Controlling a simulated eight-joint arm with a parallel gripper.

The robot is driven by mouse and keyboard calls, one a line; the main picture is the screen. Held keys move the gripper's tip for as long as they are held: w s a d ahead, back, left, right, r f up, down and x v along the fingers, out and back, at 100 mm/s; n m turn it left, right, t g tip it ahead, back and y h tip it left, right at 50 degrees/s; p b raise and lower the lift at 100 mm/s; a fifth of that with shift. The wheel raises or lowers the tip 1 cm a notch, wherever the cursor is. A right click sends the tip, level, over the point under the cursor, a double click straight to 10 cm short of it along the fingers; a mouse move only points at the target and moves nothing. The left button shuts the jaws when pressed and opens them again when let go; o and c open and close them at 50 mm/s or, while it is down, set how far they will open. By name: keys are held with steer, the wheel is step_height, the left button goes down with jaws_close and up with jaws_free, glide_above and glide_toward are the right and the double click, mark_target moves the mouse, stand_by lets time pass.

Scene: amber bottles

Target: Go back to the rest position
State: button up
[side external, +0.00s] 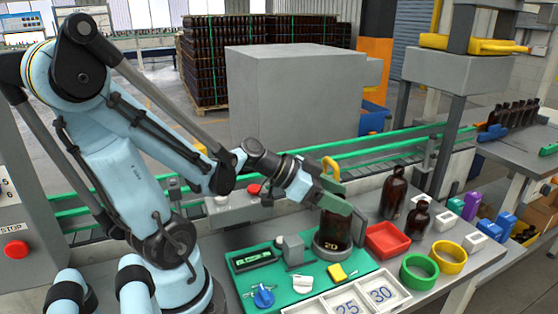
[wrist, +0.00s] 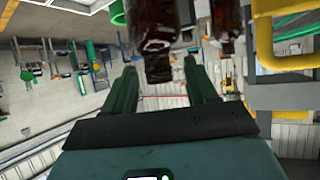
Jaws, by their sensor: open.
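My gripper (side external: 347,207) is open, its green fingers at the upper part of an amber bottle (side external: 332,232). This bottle stands upright in a round grey holder (side external: 318,250) on the green mat, its top hidden by my gripper. In the wrist view, my gripper (wrist: 159,66) has its two fingers spread apart. An amber bottle (wrist: 157,35) shows at and beyond the gap between their tips, and I cannot tell whether either finger touches it. A second dark bottle (wrist: 228,22) is to the right there.
A tall amber bottle (side external: 394,193) and a smaller one (side external: 417,219) stand at right. A red tray (side external: 388,240), green ring (side external: 419,272) and yellow ring (side external: 449,257) lie near the bench's front. A grey box (side external: 290,95) and green-railed conveyor (side external: 400,142) stand behind.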

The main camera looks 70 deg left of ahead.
steer(key=shift+v, duration=5.8)
steer(key=shift+x, duration=6.2)
steer(key=shift+r, duration=4.75)
steer(key=shift+f, duration=4.4)
steer(key=shift+r, duration=0.1)
